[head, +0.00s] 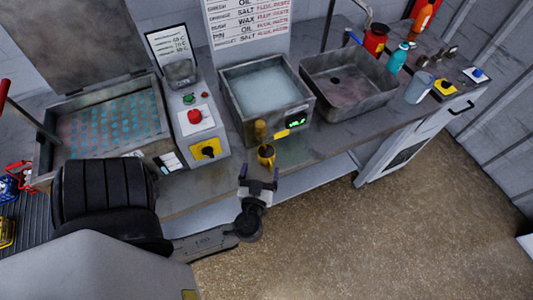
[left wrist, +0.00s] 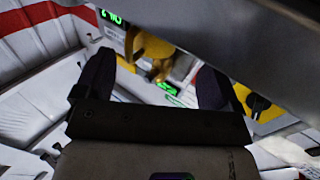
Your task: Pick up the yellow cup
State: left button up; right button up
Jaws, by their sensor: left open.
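The yellow cup (head: 266,158) stands near the front edge of the counter, in front of the white-filled bath. A duller yellow-brown shape (head: 260,130) just behind it may be its reflection in the bath's metal front. My left gripper (head: 258,182) is open and empty, just in front of the cup on the room side. In the left wrist view the yellow cup (left wrist: 153,46) shows beyond and between the two dark fingertips of my left gripper (left wrist: 153,85); a grey bar hides part of it. I see no contact. My right gripper is not in view.
The bath (head: 265,90) has a lit green display low on its front. A control box (head: 195,120) with a red button stands left, an empty sink (head: 350,80) right. A teal bottle (head: 397,58) and white mug (head: 419,88) stand farther right. The floor in front is clear.

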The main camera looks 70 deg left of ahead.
aim_at(265, 160)
pick_arm(q)
jog(key=x, duration=0.2)
jog(key=p+x, duration=0.1)
jog(key=x, duration=0.2)
jog(key=shift+w+d+r, duration=0.25)
jog(key=shift+w+a, duration=0.1)
jog(key=shift+a, duration=0.15)
jog(key=shift+f, duration=0.1)
jog(key=shift+c, duration=0.5)
jog(key=c, duration=1.1)
